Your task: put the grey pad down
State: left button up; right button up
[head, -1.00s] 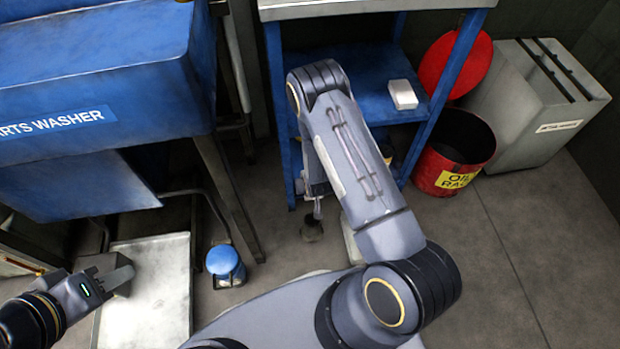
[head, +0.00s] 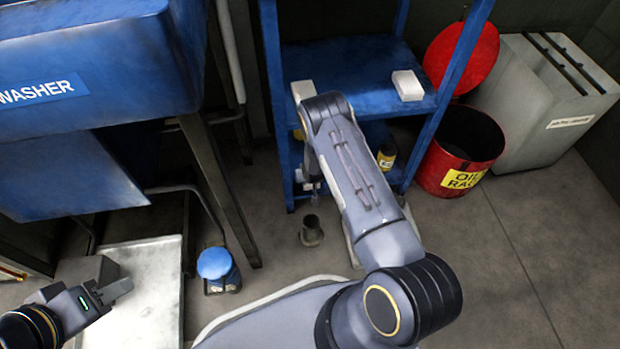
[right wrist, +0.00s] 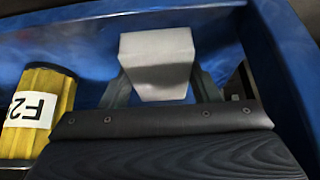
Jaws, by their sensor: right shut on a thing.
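The grey pad (right wrist: 157,62) shows as a pale, light-grey block in the right wrist view. My right gripper (right wrist: 160,86) is shut on it, with a finger on each side, and blue shelf surfaces lie around it. I cannot tell whether the pad touches the surface beneath.
The blue shelf rack (head: 350,62) has two white blocks on top, one (head: 408,85) right and one (head: 303,90) partly behind my arm. A yellow container (right wrist: 40,112) stands left of the pad. A red bin (head: 460,150) stands right; a dark cup (head: 311,232) is on the floor.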

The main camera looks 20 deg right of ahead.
jog(key=shift+r, duration=0.15)
jog(key=o, duration=0.4)
jog(key=shift+f, duration=0.2)
jog(key=o, duration=0.5)
jog(key=shift+r, duration=0.1)
